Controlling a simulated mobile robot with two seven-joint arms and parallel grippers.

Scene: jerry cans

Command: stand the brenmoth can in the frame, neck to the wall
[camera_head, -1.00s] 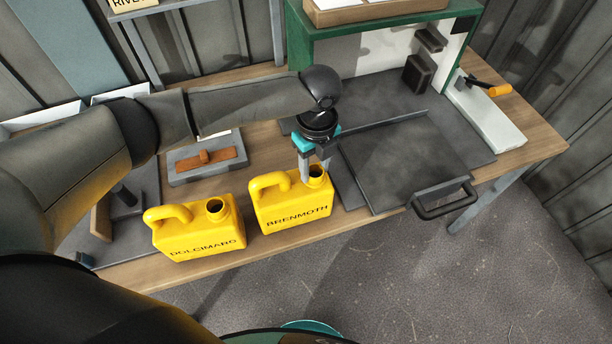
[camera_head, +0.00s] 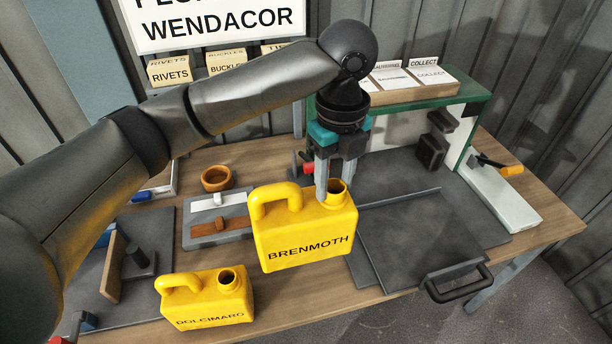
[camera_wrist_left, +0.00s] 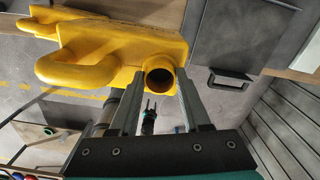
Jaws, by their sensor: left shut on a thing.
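The yellow Brenmoth can (camera_head: 305,235) hangs upright above the front of the bench in the head view, label towards me, handle left and neck right. My left gripper (camera_head: 335,185) is shut on its neck. The wrist view shows the neck opening (camera_wrist_left: 159,76) between the fingers (camera_wrist_left: 155,100). A small dark pronged shape (camera_wrist_left: 148,118), apparently my right gripper, shows low in the wrist view, too small to read.
The yellow Dolcimaro can (camera_head: 207,300) stands at the bench's front left. A dark hinged-looking plate with a handle (camera_head: 455,283) lies right of the held can. Behind are a grey block with a brown strap (camera_head: 220,226), a brown ring (camera_head: 216,178) and label boxes (camera_head: 170,72).

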